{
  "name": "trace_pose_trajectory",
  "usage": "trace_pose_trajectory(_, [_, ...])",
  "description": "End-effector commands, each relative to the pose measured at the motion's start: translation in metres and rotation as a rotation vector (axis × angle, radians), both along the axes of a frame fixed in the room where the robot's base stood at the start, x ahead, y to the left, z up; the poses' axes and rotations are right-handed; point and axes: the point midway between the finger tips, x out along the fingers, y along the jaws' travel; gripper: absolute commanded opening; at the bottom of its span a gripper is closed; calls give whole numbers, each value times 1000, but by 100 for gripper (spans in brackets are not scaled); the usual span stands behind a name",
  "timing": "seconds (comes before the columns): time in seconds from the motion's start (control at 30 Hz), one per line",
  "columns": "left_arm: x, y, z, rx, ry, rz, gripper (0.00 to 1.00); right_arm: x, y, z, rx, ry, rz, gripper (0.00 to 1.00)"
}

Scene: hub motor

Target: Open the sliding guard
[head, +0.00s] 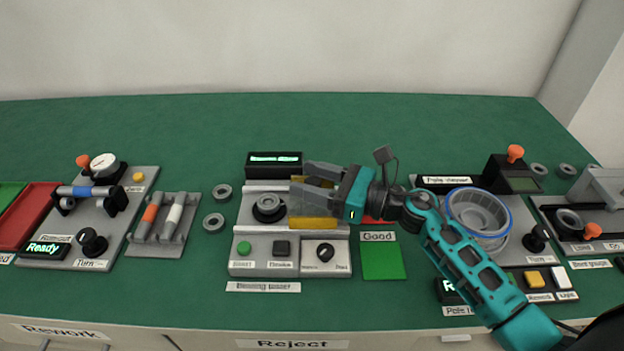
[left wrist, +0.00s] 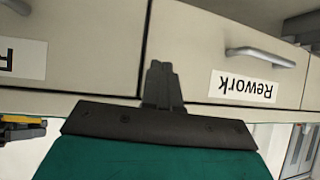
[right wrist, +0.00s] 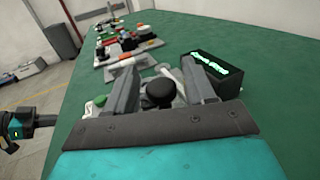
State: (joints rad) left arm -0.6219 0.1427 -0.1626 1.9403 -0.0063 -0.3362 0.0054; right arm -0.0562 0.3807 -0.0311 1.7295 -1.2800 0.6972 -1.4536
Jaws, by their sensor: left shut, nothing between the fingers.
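The bearing press (head: 245,217) stands mid-table with a dark display (head: 274,160) behind it. Its translucent yellow guard (head: 312,223) is at the right side of the press, partly covered by my right gripper. My right gripper (head: 301,182) points left over the guard, its two fingers apart. In the right wrist view, a round black knob (right wrist: 160,92) shows between the open fingers; I cannot tell whether they touch it. My left gripper (left wrist: 162,68) shows only in the left wrist view, shut and empty, in front of the drawers.
The press's front panel holds a green button (head: 244,248) and a black knob (head: 325,252). Loose grey rings (head: 213,222) lie left of it. A green Good pad (head: 382,262) and a blue-rimmed bowl (head: 478,215) are to the right. The table's back is clear.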

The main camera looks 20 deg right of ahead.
Motion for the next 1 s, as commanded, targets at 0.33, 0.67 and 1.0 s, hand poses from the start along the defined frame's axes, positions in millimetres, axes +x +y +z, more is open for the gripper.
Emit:
trace_pose_trajectory(0.33, [0, 0, -5, 0, -1, 0, 0, -14, -14, -5, -4, 6, -1, 54])
trace_pose_trajectory(0.67, [0, 0, -19, -1, 0, -1, 0, -65, -64, -5, -1, 6, -1, 54])
trace_pose_trajectory(1.0, [-1, -3, -21, -4, 7, -3, 0, -91, -90, -1, -1, 1, 1, 54])
